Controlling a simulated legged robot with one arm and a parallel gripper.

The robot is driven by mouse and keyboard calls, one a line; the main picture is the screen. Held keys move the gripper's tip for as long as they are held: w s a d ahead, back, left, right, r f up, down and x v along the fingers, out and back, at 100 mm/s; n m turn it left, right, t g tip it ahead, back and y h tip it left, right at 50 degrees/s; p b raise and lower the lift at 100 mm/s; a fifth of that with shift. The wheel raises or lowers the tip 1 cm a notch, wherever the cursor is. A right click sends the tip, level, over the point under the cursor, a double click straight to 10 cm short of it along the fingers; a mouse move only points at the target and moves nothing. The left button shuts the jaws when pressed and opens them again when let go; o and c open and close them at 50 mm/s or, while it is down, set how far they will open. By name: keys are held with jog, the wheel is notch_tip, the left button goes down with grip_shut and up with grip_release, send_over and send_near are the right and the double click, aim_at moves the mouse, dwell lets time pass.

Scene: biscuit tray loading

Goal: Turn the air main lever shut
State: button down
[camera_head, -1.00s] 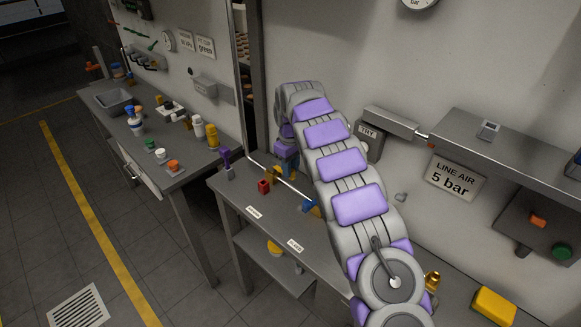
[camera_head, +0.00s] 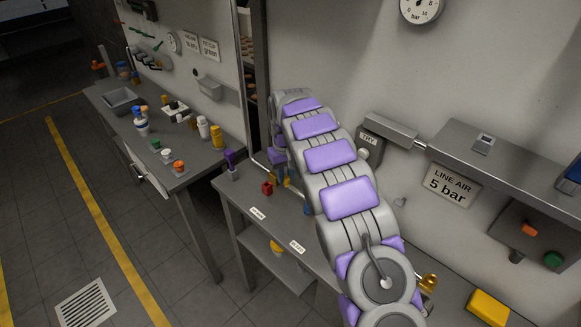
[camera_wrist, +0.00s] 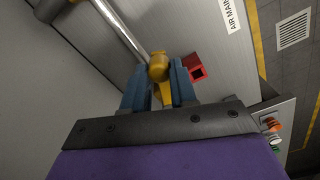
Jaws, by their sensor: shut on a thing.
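In the wrist view a yellow lever (camera_wrist: 166,94) with a rounded yellow body (camera_wrist: 158,67) sits at a metal pipe (camera_wrist: 122,27). My gripper (camera_wrist: 160,82) has its two blue fingers on either side of the lever and is shut on it. An AIR MAIN label (camera_wrist: 232,14) lies on the grey bench top beyond. In the head view my arm reaches down to the bench (camera_head: 235,203) and hides most of the gripper. A bit of yellow (camera_head: 287,182) shows beside the arm's far end; I cannot tell which part it is.
A red block-like part (camera_wrist: 197,68) stands close to the right finger; it also shows in the head view (camera_head: 268,188).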

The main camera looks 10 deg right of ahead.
jog(key=w+a+m+p, duration=0.3)
jog(key=a+m+p, duration=0.3)
jog(key=a+m, duration=0.3)
jog(key=shift+w+m+p, duration=0.25)
jog(key=shift+m+p, duration=0.15)
jog(key=shift+m, duration=2)
jog(key=shift+r, duration=0.15)
jog(key=c, duration=0.9)
grip_release()
jog(key=shift+a, duration=0.2)
notch_tip(320, 180, up, 17)
jog(key=p, duration=0.3)
jog(key=shift+a+p, duration=0.1)
jog(key=shift+p, duration=0.2)
